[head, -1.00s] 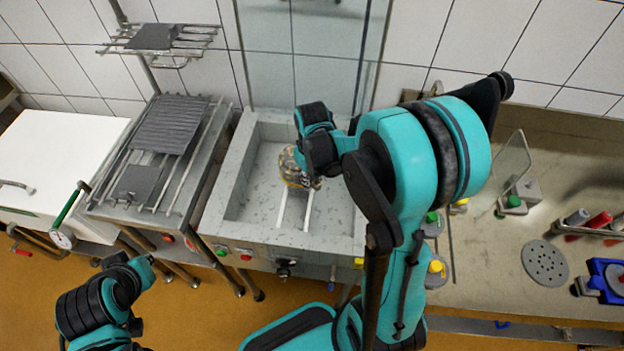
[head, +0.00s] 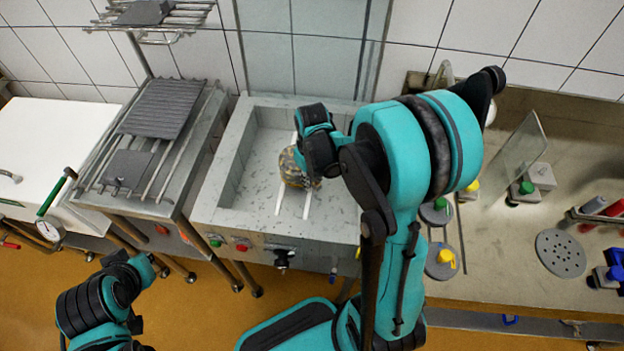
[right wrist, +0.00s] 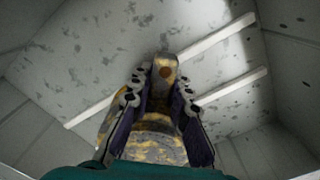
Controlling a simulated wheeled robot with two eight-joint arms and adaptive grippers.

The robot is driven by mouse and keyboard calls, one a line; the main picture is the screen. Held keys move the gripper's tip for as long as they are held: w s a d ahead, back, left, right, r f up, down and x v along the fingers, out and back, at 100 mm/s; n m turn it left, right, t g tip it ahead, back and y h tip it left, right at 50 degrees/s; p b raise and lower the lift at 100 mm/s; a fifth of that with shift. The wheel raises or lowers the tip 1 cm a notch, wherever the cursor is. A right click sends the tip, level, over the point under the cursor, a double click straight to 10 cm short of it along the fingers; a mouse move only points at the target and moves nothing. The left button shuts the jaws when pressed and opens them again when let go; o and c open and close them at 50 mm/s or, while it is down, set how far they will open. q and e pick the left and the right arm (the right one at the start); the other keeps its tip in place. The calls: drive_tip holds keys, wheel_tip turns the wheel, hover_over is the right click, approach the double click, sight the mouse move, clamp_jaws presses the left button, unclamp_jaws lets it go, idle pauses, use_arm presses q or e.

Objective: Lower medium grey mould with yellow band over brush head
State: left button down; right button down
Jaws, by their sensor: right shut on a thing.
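A rounded mould mottled grey and yellow (head: 291,170) is inside the pale stone basin. It also shows in the right wrist view (right wrist: 142,148), between the fingers. My right gripper (right wrist: 168,92) is shut on it, with one dark finger along each side. In the head view the right wrist and arm cover part of the mould. A separate yellow band cannot be made out. No brush head can be made out; the space under the mould is hidden. My left arm (head: 100,300) is low at the left, and its fingers cannot be made out.
The basin (head: 215,205) has two pale bars (head: 283,196) on its floor, running under the mould. A rack with dark slabs (head: 163,108) stands to the left. The right counter (head: 505,250) holds a clear upright panel (head: 520,155) and a perforated disc (head: 560,253).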

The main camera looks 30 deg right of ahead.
drive_tip(key=shift+f, duration=0.5)
drive_tip(key=c, duration=1.3)
unclamp_jaws()
drive_tip(key=shift+c, duration=0.2)
drive_tip(key=shift+r, duration=0.15)
wheel_tip(320, 180, up, 12)
drive_tip(key=shift+f, duration=0.1)
drive_tip(key=s+a+r+m+t, duration=0.1)
drive_tip(key=s+a+r+t, duration=0.1)
drive_tip(key=s+a+t, duration=0.5)
drive_tip(key=shift+s+a+m, duration=0.3)
drive_tip(key=shift+s+a, duration=0.2)
drive_tip(key=shift+s, duration=0.3)
